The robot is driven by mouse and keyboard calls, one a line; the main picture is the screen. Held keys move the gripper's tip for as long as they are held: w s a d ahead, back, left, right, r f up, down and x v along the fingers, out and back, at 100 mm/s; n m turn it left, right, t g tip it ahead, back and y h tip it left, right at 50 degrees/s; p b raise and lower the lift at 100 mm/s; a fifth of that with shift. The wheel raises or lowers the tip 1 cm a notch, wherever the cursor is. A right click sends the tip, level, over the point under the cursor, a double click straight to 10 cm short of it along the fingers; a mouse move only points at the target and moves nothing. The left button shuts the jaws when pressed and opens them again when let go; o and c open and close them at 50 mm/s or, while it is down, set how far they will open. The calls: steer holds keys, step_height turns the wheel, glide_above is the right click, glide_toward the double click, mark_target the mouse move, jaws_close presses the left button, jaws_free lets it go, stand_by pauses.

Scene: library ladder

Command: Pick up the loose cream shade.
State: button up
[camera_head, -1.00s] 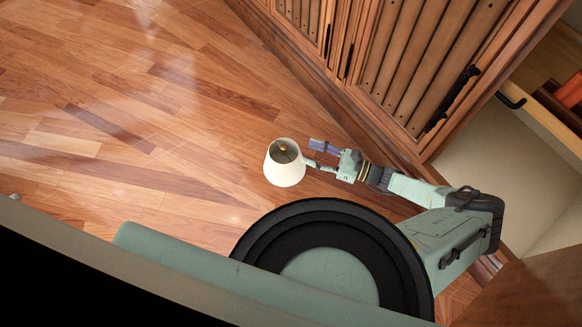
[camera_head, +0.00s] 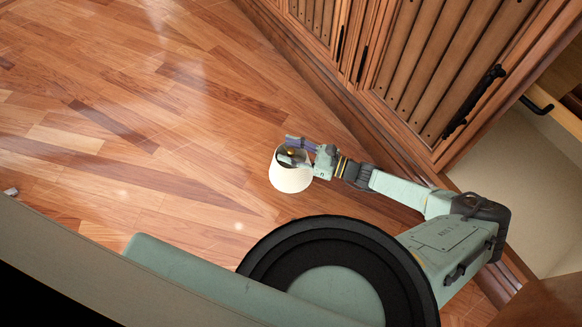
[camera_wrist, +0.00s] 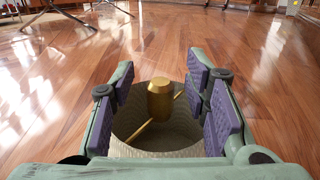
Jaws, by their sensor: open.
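The cream shade (camera_head: 291,180) stands on the wooden floor with its open top facing up. In the wrist view, the shade (camera_wrist: 122,122) is between the purple-padded fingers of my gripper (camera_wrist: 160,82), with a brass fitting and a thin brass bar inside it. In the head view, my gripper (camera_head: 290,150) is open and reaches over the shade's opening from the right. The fingers hide part of the rim. I cannot tell whether they touch the shade.
A wooden cabinet (camera_head: 440,70) with slatted doors and dark handles runs along the right, its base close to my arm. An open drawer (camera_head: 550,110) is at the upper right. The floor (camera_head: 110,130) to the left is clear. Dark furniture legs (camera_wrist: 65,12) show far off.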

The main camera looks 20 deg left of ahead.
steer(key=shift+c, duration=0.4)
jaws_close()
stand_by(0.5)
